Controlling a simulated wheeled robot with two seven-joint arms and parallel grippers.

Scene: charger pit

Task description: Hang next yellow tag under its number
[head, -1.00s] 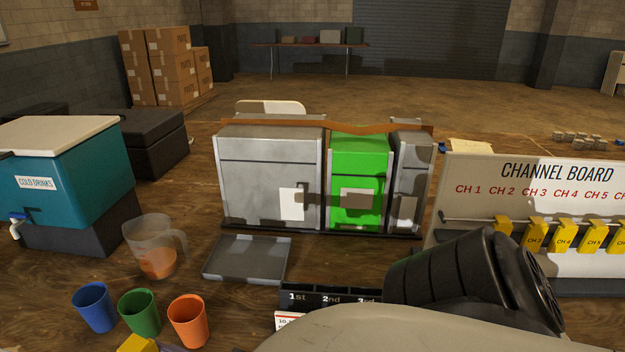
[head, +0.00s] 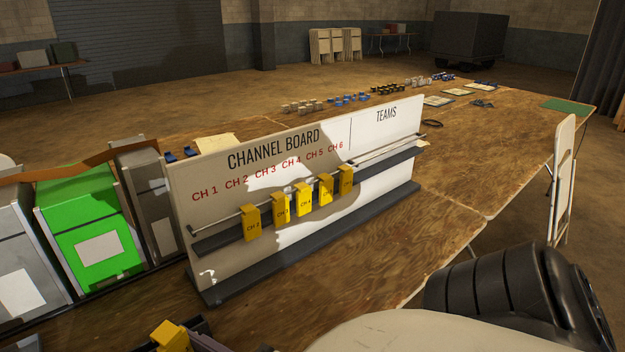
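The channel board (head: 205,255) stands on the wooden table, with red labels CH 1 to CH 6. A thin rod (head: 215,224) runs below the labels. Yellow tags hang from it: CH 2 (head: 251,226), CH 3 (head: 281,209), CH 4 (head: 304,200), and two more to the right (head: 326,189). The rod's left end, below CH 1, is bare. Another yellow tag (head: 170,337) shows at the bottom edge, beside a greyish piece of my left gripper (head: 203,344); it appears held there, its lower part cut off. My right gripper is outside the picture.
A green cabinet (head: 92,235) and grey cabinets stand left of the board. My dark arm link fills the lower right. Small items (head: 350,98) lie behind the board. The table in front of the board is clear. A folding chair (head: 563,185) stands at the right.

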